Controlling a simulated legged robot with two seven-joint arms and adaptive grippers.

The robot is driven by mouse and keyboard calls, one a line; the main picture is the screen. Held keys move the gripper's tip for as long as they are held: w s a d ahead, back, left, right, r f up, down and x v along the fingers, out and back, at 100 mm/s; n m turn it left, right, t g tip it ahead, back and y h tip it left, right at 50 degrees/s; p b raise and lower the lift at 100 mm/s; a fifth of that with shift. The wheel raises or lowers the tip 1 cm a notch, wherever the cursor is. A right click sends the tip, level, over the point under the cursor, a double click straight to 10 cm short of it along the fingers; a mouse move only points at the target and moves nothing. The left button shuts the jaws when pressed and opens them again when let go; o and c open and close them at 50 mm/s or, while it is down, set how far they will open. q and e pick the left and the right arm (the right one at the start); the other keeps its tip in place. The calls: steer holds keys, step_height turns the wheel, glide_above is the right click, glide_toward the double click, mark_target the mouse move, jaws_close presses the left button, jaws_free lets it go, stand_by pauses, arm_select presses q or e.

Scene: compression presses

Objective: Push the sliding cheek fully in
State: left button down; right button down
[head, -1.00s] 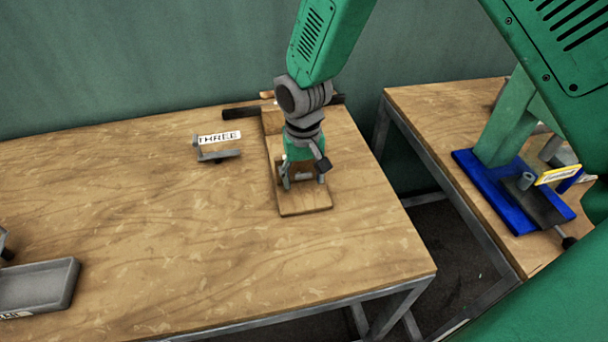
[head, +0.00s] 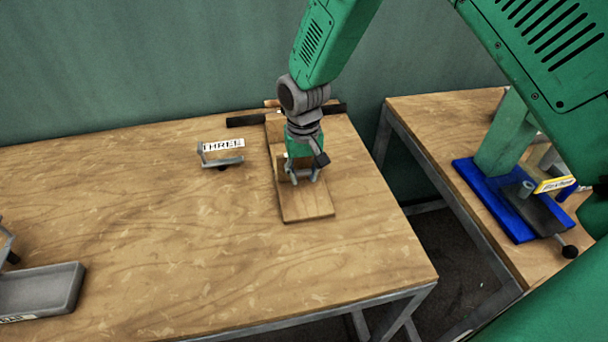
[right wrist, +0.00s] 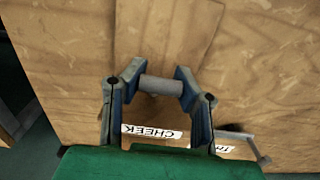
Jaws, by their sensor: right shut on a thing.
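The wooden press has a long flat base (head: 307,207) near the right end of the table. The sliding cheek (head: 280,168) is a wooden block on that base, mostly hidden by my right gripper in the head view. In the right wrist view a white label (right wrist: 151,132) reading CHEEK marks it. My right gripper (head: 303,179) reaches down over the base. Its two fingers are shut on a grey cylindrical handle (right wrist: 160,87) in front of the cheek. A dark bar (head: 246,121) lies across the far end. Any gap behind the cheek is hidden. My left gripper is out of view.
A small grey stand (head: 222,161) with a THREE sign is left of the press. A grey tray (head: 40,290) sits at the table's left front. The front middle of the table (head: 200,250) is clear.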

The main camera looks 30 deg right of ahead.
steer(key=c, duration=1.1)
jaws_free()
steer(key=shift+w+a, duration=0.1)
steer(key=shift+w, duration=0.25)
steer(key=shift+w+f, duration=0.1)
steer(key=shift+r, duration=0.45)
step_height(320, 180, up, 11)
